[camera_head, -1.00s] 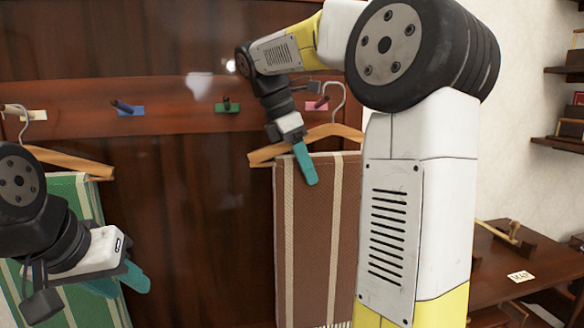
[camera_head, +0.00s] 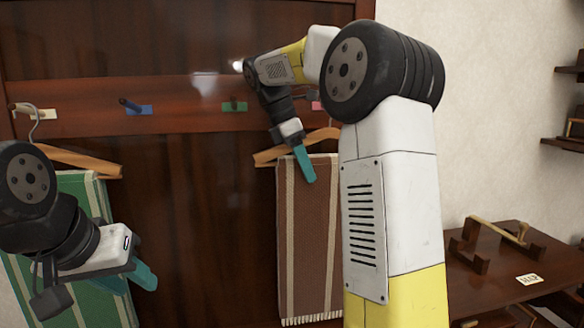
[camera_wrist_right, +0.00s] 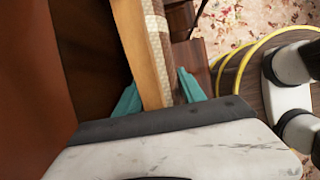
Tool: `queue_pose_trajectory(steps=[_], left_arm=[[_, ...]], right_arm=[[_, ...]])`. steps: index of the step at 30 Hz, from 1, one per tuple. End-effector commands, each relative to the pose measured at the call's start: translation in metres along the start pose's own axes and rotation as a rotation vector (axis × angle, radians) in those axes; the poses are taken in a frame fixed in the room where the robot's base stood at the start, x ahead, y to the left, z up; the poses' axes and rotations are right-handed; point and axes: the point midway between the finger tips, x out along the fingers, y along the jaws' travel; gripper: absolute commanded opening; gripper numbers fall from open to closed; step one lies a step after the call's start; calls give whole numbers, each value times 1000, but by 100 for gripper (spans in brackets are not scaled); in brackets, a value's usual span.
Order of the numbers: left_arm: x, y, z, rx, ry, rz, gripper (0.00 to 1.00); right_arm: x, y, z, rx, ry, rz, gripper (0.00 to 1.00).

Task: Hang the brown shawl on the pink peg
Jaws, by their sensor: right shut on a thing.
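The brown shawl (camera_head: 308,240) with pale stripes hangs from a wooden hanger (camera_head: 268,156) in front of the dark panel. My right gripper (camera_head: 303,165) is shut on that hanger at the shawl's upper part. In the right wrist view the teal fingers (camera_wrist_right: 160,95) lie on either side of the wooden bar (camera_wrist_right: 142,65). My left gripper (camera_head: 128,280) is open and empty in front of the green shawl.
The green striped shawl (camera_head: 75,200) hangs on a hanger at the pale peg (camera_head: 35,114). The blue peg (camera_head: 138,109) and green peg (camera_head: 235,106) are bare. A wooden side table (camera_head: 495,272) with a label stands at the right, below wall shelves.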

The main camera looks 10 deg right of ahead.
Motion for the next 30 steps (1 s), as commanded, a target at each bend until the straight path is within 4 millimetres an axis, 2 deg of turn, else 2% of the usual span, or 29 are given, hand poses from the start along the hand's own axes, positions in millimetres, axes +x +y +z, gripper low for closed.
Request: queue_pose_trajectory(steps=[13, 14, 17, 26, 30], left_arm=[[0, 0, 0, 0, 0, 0, 36], [0, 0, 0, 0, 0, 0, 36], [0, 0, 0, 0, 0, 0, 36], [0, 0, 0, 0, 0, 0, 36], [0, 0, 0, 0, 0, 0, 36]], right_arm=[[4, -1, -1, 1, -1, 0, 0], [4, -1, -1, 0, -1, 0, 53], [4, -1, -2, 0, -1, 0, 73], [4, -1, -2, -1, 0, -2, 73], [-8, 0, -2, -1, 1, 0, 73]])
